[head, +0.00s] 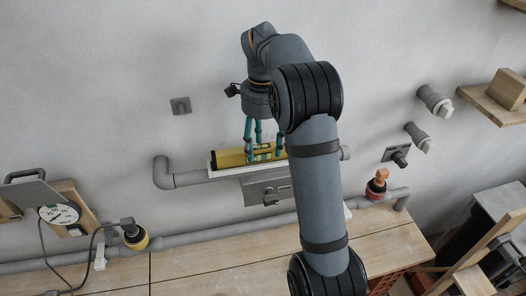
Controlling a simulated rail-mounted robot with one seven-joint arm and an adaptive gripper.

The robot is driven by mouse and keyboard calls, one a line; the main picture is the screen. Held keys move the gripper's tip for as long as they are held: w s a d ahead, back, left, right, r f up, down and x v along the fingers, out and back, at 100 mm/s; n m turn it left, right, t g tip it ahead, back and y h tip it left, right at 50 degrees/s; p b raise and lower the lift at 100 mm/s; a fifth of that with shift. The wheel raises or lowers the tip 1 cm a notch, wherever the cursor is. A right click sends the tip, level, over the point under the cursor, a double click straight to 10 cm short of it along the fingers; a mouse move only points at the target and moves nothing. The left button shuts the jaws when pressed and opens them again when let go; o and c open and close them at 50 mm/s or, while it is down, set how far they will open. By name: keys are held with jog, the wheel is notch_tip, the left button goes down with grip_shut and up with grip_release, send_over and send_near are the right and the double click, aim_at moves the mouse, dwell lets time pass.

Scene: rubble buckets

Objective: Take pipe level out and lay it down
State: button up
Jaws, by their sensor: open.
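A yellow level (229,159), the likely pipe level, lies lengthwise along a grey pipe (188,179) on the wall, in or on a white holder (211,170). My gripper (264,156) points down at the level's right half, with its teal fingers spread and their tips overlapping the level in the picture. I cannot tell whether the fingers touch it. My arm hides what lies to the right of the level, and the fingers cover part of its right half.
A grey box (266,188) sits just below the holder. A wooden bench (205,262) runs along the wall, with a long pipe (195,237) at its back. A round gauge (60,213), a black-and-yellow fitting (133,236) and a red-orange fitting (377,186) stand nearby. Bare bench shows at front.

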jog(key=shift+f, duration=0.55)
jog(key=shift+a+f, duration=0.2)
jog(key=shift+f, duration=0.3)
jog(key=shift+d, duration=0.1)
jog(key=shift+c, duration=1)
grip_shut()
